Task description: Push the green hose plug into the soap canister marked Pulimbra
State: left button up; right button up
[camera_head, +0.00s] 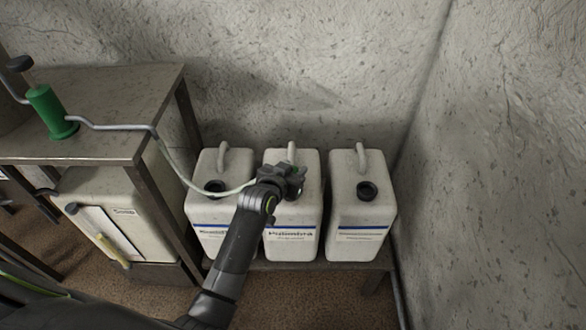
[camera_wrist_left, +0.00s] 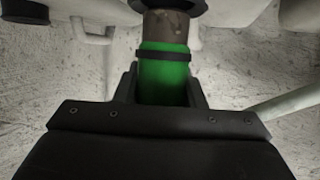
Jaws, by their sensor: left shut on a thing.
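The middle white canister (camera_head: 292,222) has a blue stripe and a label that reads like Pulimbra. My left gripper (camera_head: 291,180) is over its top and hides its opening in the head view. In the left wrist view the gripper (camera_wrist_left: 163,100) is shut on the green hose plug (camera_wrist_left: 164,80), which has a black band and a brownish tip (camera_wrist_left: 166,24). The tip meets a dark ring (camera_wrist_left: 160,4) at the top edge of that view. I cannot tell how deep the tip sits. A pale hose (camera_head: 200,188) runs to the gripper from the left.
White canisters with dark openings stand close on the left (camera_head: 208,210) and right (camera_head: 350,215), on a low shelf (camera_head: 340,266). A metal table (camera_head: 110,100) with a green cylinder (camera_head: 52,112) is at left. Walls close in behind and at right.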

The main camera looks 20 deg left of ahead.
pick_arm(q)
jog(key=shift+f+b, duration=0.55)
jog(key=shift+f, duration=0.45)
pick_arm(e)
jog(key=shift+f, duration=0.6)
pick_arm(q)
jog(key=o, duration=1.2)
jog(key=shift+c, duration=0.2)
jog(key=p+v, duration=0.1)
jog(key=v, duration=1.6)
jog(key=shift+s+r, duration=0.15)
jog(key=shift+s, duration=0.1)
pick_arm(e)
jog(key=shift+r, duration=0.6)
